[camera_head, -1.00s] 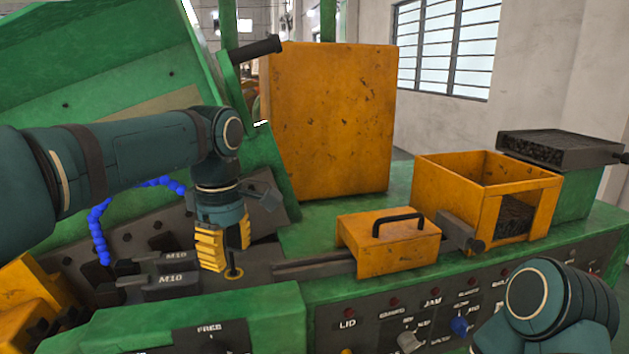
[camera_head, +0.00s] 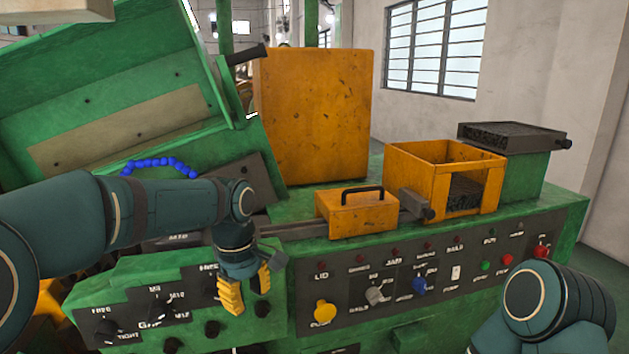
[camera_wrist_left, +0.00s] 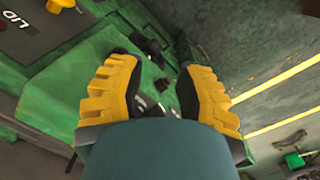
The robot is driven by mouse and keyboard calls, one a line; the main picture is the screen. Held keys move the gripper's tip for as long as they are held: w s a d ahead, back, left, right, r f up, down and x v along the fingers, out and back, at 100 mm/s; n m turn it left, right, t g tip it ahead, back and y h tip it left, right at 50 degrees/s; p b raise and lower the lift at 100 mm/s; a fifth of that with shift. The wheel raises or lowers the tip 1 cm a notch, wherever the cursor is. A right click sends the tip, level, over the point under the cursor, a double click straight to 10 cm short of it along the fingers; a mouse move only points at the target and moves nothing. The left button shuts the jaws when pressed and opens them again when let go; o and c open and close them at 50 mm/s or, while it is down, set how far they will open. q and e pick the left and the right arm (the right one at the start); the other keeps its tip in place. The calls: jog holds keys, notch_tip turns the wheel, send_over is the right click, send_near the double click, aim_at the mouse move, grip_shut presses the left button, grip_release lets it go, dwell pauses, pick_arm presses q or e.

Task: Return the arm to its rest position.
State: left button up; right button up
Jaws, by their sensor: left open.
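My left arm comes in from the left in the head view. Its gripper (camera_head: 246,290), with yellow ribbed fingers, points down in front of the green control box (camera_head: 180,270) with black knobs. In the left wrist view the fingers (camera_wrist_left: 162,95) stand apart with nothing between them; the green box and black knobs show beyond. My right arm (camera_head: 550,310) shows only as a dark teal link at the lower right; its gripper is out of the picture.
The green machine carries a yellow cover with a black handle (camera_head: 356,212), an open yellow bin (camera_head: 443,170) and a tall yellow panel (camera_head: 312,115). The front panel (camera_head: 440,270) has coloured buttons. A tilted green lid (camera_head: 110,110) stands at the left.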

pick_arm(q)
jog(key=s+d+f+m+h, duration=0.1)
jog(key=s+f+m, duration=0.2)
jog(key=f, duration=1)
jog(key=s+d+f+m+h, duration=0.1)
jog(key=s+f+m, duration=0.15)
jog(key=f, duration=1.05)
jog(key=s+f+m+t+h, duration=0.1)
jog(key=s+f+m, duration=0.2)
jog(key=s+f, duration=0.7)
jog(key=shift+s+f+t, duration=0.3)
jog(key=shift+s+t, duration=0.1)
jog(key=shift+s, duration=0.7)
jog(key=shift+m, duration=0.25)
